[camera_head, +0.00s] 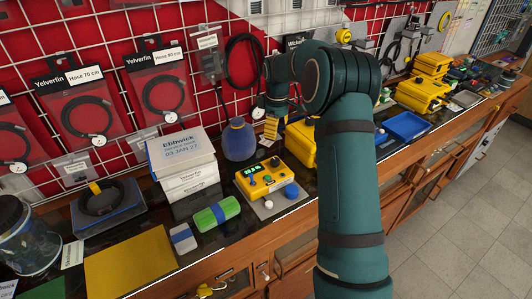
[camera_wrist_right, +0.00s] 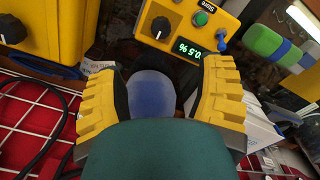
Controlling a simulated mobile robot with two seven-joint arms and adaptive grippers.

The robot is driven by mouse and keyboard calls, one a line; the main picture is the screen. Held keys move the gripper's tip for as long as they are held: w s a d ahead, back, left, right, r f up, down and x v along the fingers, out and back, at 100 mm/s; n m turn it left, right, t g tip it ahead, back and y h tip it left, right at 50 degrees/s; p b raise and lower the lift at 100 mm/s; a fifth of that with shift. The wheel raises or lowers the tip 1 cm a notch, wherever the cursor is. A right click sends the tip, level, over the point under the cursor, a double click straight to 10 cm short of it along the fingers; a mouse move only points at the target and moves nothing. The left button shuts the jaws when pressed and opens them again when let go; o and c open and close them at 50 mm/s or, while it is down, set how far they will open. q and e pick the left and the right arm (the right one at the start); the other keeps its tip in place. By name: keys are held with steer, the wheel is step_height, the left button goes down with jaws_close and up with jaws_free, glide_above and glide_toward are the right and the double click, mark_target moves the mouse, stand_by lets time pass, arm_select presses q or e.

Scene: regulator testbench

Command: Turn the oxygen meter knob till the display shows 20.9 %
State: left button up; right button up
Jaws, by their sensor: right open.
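The yellow oxygen meter (camera_head: 262,186) stands on the bench below my right gripper in the head view. It also shows at the top of the wrist view (camera_wrist_right: 215,40). Its black knob (camera_wrist_right: 160,27) has a white pointer line and stands beyond the fingertips, apart from them. The green-lit display (camera_wrist_right: 187,50) is upside down in the wrist view and seems to read 0.5 %; its digits are too small to confirm in the head view. My right gripper (camera_wrist_right: 160,82) is open with nothing between its yellow fingers; it shows above the meter in the head view (camera_head: 270,128). My left gripper is not in view.
A blue-grey rounded vessel (camera_head: 239,140) stands just behind the meter. A wire-grid wall rises behind.

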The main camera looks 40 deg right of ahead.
mark_target(276, 160)
steer(key=f, duration=0.7)
steer(key=f+b, duration=0.1)
steer(key=f, duration=0.5)
steer(key=shift+s+f, duration=0.2)
steer(key=shift+f, duration=0.15)
jaws_close()
